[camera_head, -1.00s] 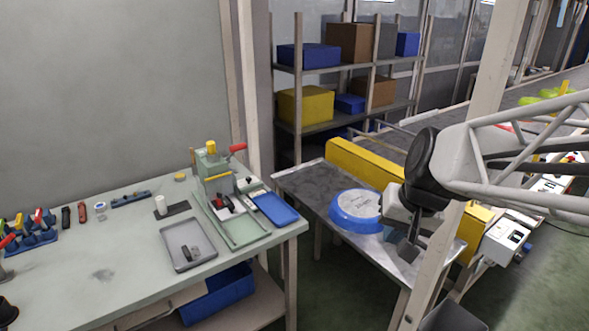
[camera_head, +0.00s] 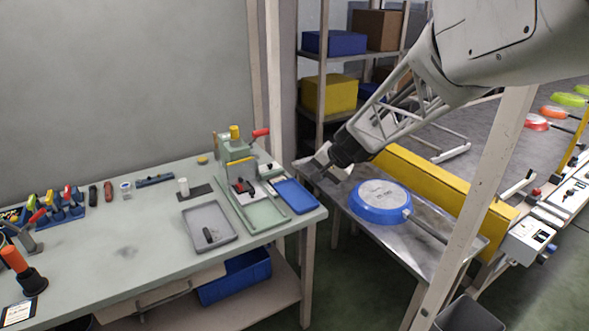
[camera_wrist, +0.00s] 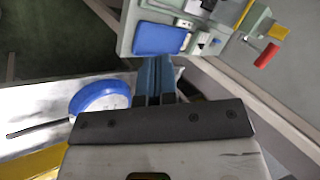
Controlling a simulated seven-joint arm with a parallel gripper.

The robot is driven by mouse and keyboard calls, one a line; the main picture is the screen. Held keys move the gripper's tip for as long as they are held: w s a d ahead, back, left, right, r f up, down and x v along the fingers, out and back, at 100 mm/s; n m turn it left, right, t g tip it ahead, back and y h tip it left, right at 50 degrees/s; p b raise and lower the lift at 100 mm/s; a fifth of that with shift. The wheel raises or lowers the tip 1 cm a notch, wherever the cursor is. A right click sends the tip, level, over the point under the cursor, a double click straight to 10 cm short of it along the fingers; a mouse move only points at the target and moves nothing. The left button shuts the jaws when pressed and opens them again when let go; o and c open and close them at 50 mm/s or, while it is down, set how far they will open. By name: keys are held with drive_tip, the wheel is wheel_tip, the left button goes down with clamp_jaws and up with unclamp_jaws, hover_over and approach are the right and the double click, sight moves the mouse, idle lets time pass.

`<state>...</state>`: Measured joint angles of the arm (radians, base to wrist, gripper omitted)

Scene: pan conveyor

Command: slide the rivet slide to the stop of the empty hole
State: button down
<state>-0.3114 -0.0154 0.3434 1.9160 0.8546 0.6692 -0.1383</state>
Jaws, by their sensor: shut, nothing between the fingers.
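The pale green riveting fixture (camera_head: 240,175) stands on the workbench's right part, with a yellow knob and a red lever on top. A small red and black part (camera_head: 243,187) sits on it. I cannot tell which part is the rivet slide, and the empty hole is too small to make out. A blue pan (camera_head: 381,201) lies on the metal side table, its handle toward the lower right. My gripper (camera_head: 318,166) is shut and empty, above that table's left end, right of the fixture and apart from it. In the wrist view the shut fingers (camera_wrist: 155,82) point toward the fixture's blue tray (camera_wrist: 160,39).
The blue tray (camera_head: 296,195) lies at the fixture's right side. A grey tray (camera_head: 225,236) with a dark item lies left of it. A yellow guard (camera_head: 450,185) runs along the conveyor. A pale post (camera_head: 478,205) stands in front of the side table. The bench's front middle is clear.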

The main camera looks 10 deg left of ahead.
drive_tip(key=w+a+f, duration=0.4)
drive_tip(key=a+f, duration=0.1)
drive_tip(key=a, duration=0.1)
drive_tip(key=w+a+f+m+y, duration=0.1)
drive_tip(key=w+a+f, duration=0.3)
drive_tip(key=a, duration=0.2)
drive_tip(key=shift+w+a+f+m, duration=0.15)
drive_tip(key=shift+a+f+m, duration=0.15)
drive_tip(key=shift+a+f, duration=0.1)
approach(258, 199)
drive_tip(key=x, duration=0.4)
drive_tip(key=shift+s+a, duration=0.15)
drive_tip(key=shift+s, duration=0.1)
drive_tip(key=shift+w+a+f, duration=0.1)
drive_tip(key=shift+w+a, duration=0.1)
drive_tip(key=shift+a, duration=0.4)
drive_tip(key=shift+w+a+f, duration=0.1)
drive_tip(key=shift+w+a, duration=0.1)
drive_tip(key=shift+a, duration=0.35)
drive_tip(key=shift+w+a, duration=0.5)
drive_tip(key=shift+d, duration=0.15)
